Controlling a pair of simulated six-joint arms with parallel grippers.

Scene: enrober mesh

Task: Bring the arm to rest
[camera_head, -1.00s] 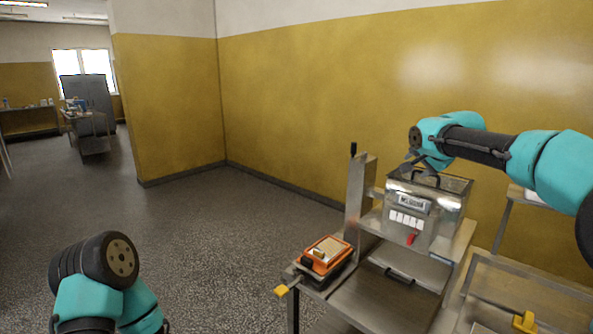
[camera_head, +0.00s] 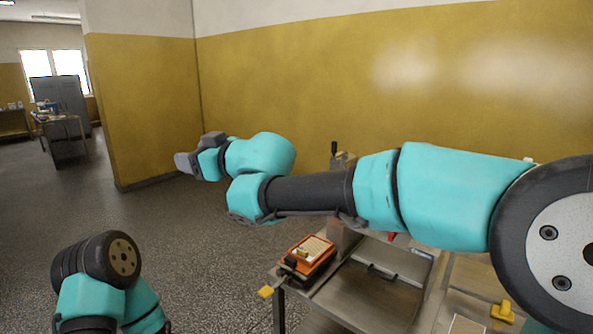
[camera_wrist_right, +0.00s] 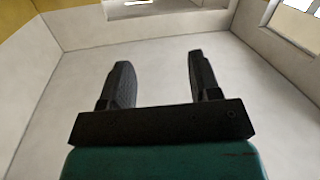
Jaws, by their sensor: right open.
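My right arm (camera_head: 310,193) stretches from the right edge across the middle of the head view, in front of the steel machine. Its gripper (camera_head: 183,162) is at the far left end of the arm, raised clear of the bench. In the right wrist view the gripper (camera_wrist_right: 161,82) has its two dark fingers apart with nothing between them, against pale wall or ceiling surfaces. My left arm (camera_head: 105,275) shows at the lower left as dark and teal links. Its gripper is not in view.
The steel bench (camera_head: 365,295) stands below the right arm, which hides most of the machine on it. A yellow piece (camera_head: 502,312) sits at the lower right. The floor (camera_head: 200,270) left of the bench is open.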

